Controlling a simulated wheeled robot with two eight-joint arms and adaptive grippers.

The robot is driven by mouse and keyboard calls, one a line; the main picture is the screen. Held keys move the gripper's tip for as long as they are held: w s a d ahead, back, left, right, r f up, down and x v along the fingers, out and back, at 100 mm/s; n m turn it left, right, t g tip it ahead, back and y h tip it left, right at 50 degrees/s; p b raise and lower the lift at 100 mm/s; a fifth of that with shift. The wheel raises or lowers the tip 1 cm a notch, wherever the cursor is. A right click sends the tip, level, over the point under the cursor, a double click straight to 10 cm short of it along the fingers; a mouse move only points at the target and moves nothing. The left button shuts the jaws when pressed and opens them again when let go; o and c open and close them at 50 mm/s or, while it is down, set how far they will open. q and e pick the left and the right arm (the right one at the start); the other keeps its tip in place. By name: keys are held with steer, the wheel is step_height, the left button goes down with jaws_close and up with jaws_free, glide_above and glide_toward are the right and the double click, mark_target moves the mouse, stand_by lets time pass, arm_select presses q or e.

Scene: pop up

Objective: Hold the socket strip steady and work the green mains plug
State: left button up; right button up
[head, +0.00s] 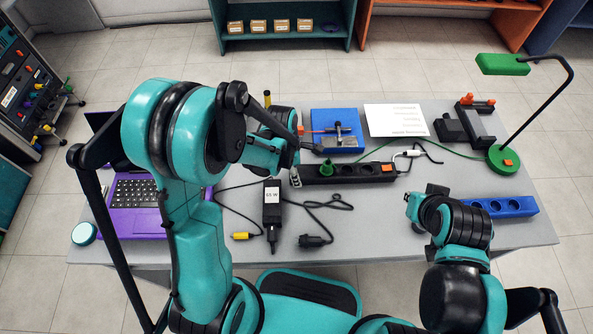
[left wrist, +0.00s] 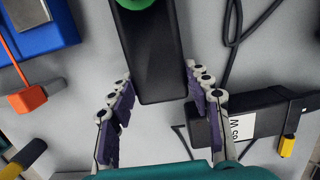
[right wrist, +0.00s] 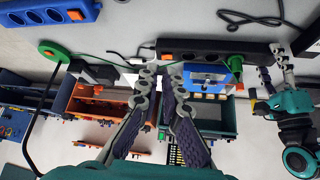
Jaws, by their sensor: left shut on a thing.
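The black socket strip (head: 345,173) lies on the grey table, with an orange switch at its right end. The green mains plug (head: 326,167) stands in or on the strip near its left end; how deep it sits cannot be told. My left gripper (head: 296,174) is shut on the strip's left end. In the left wrist view the fingers (left wrist: 157,88) lie along both sides of the strip (left wrist: 152,50), with the plug (left wrist: 135,3) cut off at the top. My right gripper (right wrist: 160,72) is open and empty, right of the strip, its fingers a small gap apart.
A black power adapter (head: 272,203) with cables lies in front of the strip. A blue socket strip (head: 500,207) and a green lamp (head: 503,158) stand at the right. A blue box (head: 337,122) and a white sheet (head: 395,119) lie behind. A purple laptop (head: 137,195) is left.

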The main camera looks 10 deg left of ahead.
steer(key=o, duration=0.4)
steer(key=shift+w+a+r, duration=0.1)
steer(key=shift+w, duration=0.05)
steer(key=m+g, duration=0.6)
steer(key=g, duration=0.1)
glide_above(328, 163)
step_height(328, 163, down, 4)
steer(key=shift+f, duration=4.35)
steer(key=shift+c, duration=0.2)
jaws_close()
